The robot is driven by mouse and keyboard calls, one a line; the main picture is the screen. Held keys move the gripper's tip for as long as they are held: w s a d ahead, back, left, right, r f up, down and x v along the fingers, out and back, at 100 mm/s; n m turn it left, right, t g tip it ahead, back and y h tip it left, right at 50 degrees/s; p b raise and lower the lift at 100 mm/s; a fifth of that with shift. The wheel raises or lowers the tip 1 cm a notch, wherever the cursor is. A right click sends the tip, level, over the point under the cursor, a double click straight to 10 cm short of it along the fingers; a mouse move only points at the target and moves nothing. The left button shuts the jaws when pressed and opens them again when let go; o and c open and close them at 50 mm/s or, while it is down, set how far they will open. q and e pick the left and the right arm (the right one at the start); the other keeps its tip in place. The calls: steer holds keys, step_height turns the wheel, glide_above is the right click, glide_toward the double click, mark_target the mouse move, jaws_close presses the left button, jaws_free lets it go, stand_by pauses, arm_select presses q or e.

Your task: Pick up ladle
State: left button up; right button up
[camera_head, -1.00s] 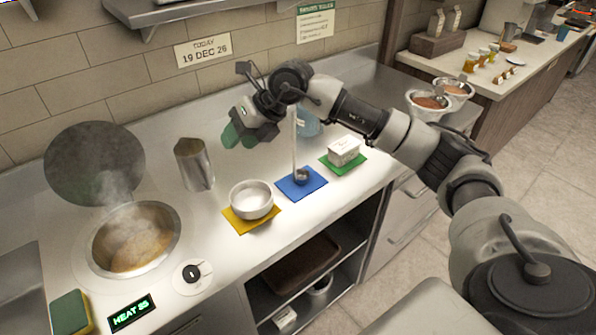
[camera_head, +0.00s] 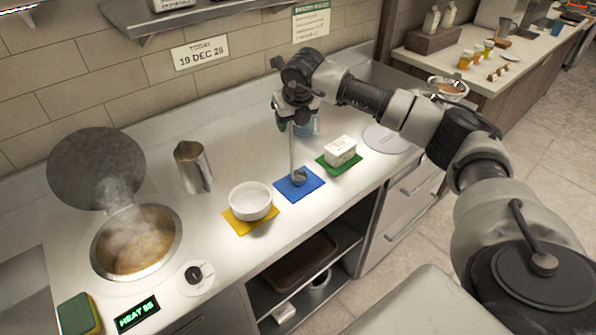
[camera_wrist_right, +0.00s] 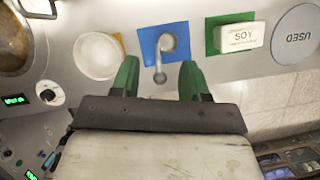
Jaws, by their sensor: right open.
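The ladle (camera_head: 294,158) stands upright on the blue mat (camera_head: 313,188), its small grey bowl at the bottom and its thin handle pointing up. My right gripper (camera_head: 296,121) points down at the top of the handle. In the right wrist view the ladle (camera_wrist_right: 168,43) shows beyond the fingertips, with its handle end between the open green fingers of my right gripper (camera_wrist_right: 158,72). There is a gap on both sides of the handle, and I see no grip on it. My left gripper is in neither view.
A white bowl (camera_head: 250,200) sits on a yellow mat (camera_head: 236,226) to the left. A white SOY block (camera_head: 340,150) sits on a green mat (camera_head: 350,167) to the right. A metal pitcher (camera_head: 193,167) and a steaming pot (camera_head: 172,240) stand farther left. A bluish container is partly hidden behind the gripper.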

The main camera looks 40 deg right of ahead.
steer(key=shift+x, duration=1.3)
jaws_close()
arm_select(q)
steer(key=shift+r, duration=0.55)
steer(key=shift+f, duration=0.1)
arm_select(e)
steer(key=shift+r, duration=0.15)
steer(key=shift+r, duration=0.25)
step_height(320, 180, up, 3)
steer(key=shift+s+d+r+b, duration=0.1)
steer(key=shift+d+r+b, duration=0.1)
steer(key=shift+b, duration=0.95)
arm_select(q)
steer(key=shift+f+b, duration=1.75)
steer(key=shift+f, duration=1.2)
arm_select(e)
steer(key=s+d+r, duration=0.6)
steer(key=s+r, duration=0.1)
steer(key=s, duration=0.2)
steer(key=shift+d, duration=0.35)
